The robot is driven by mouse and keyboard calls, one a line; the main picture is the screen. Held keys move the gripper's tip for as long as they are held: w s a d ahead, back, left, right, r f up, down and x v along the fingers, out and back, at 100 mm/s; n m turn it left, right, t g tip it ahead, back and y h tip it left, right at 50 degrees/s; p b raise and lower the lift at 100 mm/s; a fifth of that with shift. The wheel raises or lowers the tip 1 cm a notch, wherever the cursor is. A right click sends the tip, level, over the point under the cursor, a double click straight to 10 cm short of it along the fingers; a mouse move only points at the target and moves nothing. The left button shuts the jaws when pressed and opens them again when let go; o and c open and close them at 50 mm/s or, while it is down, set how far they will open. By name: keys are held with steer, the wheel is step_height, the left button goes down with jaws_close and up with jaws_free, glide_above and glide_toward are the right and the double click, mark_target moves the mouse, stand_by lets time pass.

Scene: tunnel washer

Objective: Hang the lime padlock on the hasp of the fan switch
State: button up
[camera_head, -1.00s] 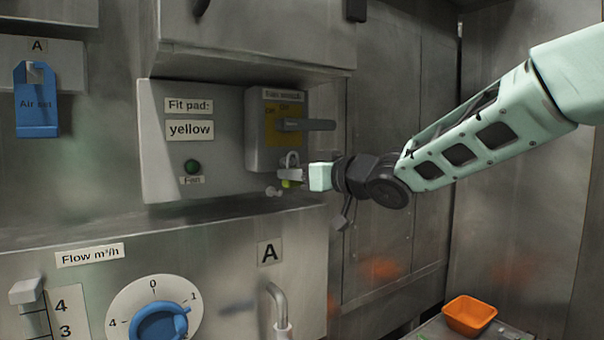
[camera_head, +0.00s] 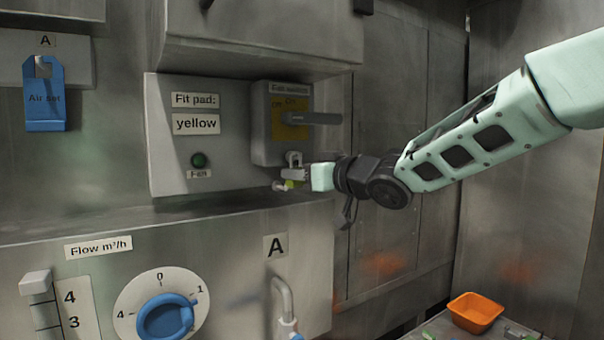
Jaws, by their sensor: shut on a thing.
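The fan switch (camera_head: 283,135) is a grey box with a yellow plate and a dark lever handle (camera_head: 313,118), on the back wall panel. My gripper (camera_head: 298,177) is just below the box's lower right edge, shut on the lime padlock (camera_head: 289,185). Only a small lime patch of the padlock's body shows by the fingers. A small grey loop shows above the fingers, close under the box; I cannot tell whether it is the shackle or the hasp. Whether the shackle passes through the hasp is too small to tell.
Beside the switch is a panel reading "Fit pad: yellow" (camera_head: 195,124), with a green Fan lamp (camera_head: 199,160). A blue "Air" tag (camera_head: 45,97) hangs at left. Below are a blue flow dial (camera_head: 165,318) and a metal pipe (camera_head: 284,295). An orange bin (camera_head: 475,312) stands lower right.

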steer(key=o, duration=1.1)
steer(key=f+b+v, duration=0.1)
steer(key=b+v, duration=0.4)
steer(key=v, duration=1.2)
steer(key=s+f+m+g+h+b, duration=0.2)
steer(key=s+f+h, duration=0.2)
steer(key=f, duration=0.7)
steer(key=s+f+m+g+h+b, duration=0.1)
steer(key=s+f+h, duration=0.35)
steer(key=f, duration=0.65)
steer(key=s+d+f+g+h, duration=0.1)
steer(key=s+f+g, duration=0.2)
steer(key=s, duration=0.4)
steer(key=s+d+f+g+h+b, duration=0.1)
steer(key=s+f+g, duration=0.1)
steer(key=s+f, duration=0.4)
steer(key=s+d+f+n+g+h+b, duration=0.1)
steer(key=s+d+f+g+h, duration=0.1)
steer(key=s, duration=0.6)
step_height(320, 180, down, 3)
steer(key=shift+s+r+g, duration=0.1)
steer(key=shift+s+g, duration=0.05)
steer(key=shift+g, duration=0.65)
